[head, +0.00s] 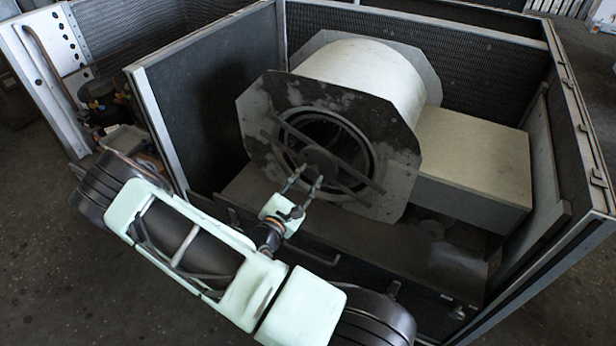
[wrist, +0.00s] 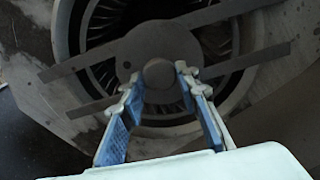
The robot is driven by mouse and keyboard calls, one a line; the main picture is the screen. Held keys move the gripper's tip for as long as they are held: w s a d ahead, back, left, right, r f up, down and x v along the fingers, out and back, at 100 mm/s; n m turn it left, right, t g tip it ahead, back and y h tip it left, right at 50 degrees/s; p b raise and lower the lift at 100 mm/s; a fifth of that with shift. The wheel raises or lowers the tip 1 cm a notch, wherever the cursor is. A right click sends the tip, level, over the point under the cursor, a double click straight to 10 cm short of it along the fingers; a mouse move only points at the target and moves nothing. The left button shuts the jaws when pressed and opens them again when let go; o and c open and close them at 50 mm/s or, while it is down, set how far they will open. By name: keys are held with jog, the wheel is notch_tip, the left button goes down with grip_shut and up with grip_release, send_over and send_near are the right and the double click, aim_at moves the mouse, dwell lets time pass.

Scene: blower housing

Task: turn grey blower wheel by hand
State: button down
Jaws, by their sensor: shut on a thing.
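The grey blower wheel (head: 321,157) sits inside the round inlet of the pale blower housing (head: 362,72), behind crossed dark bars. Its dark vanes (wrist: 102,18) show around the opening in the wrist view. A dark round hub disc with a stubby rounded end (wrist: 159,73) stands at the centre. My gripper (head: 306,175) reaches to this hub from the front. In the wrist view its two blue-padded fingers (wrist: 158,82) lie on either side of the rounded end, shut on it. The lower part of the wheel is partly hidden by the fingers and bars.
Dark cabinet walls (head: 208,98) surround the housing on the left, back and right. A pale box-shaped duct (head: 473,160) extends right from the housing. A dark ledge (head: 385,245) lies below. Pipes and fittings (head: 105,100) stand at the left.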

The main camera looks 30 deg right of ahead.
jog(key=c, duration=1.5)
grip_release()
jog(key=shift+o, duration=0.2)
jog(key=v, duration=1.2)
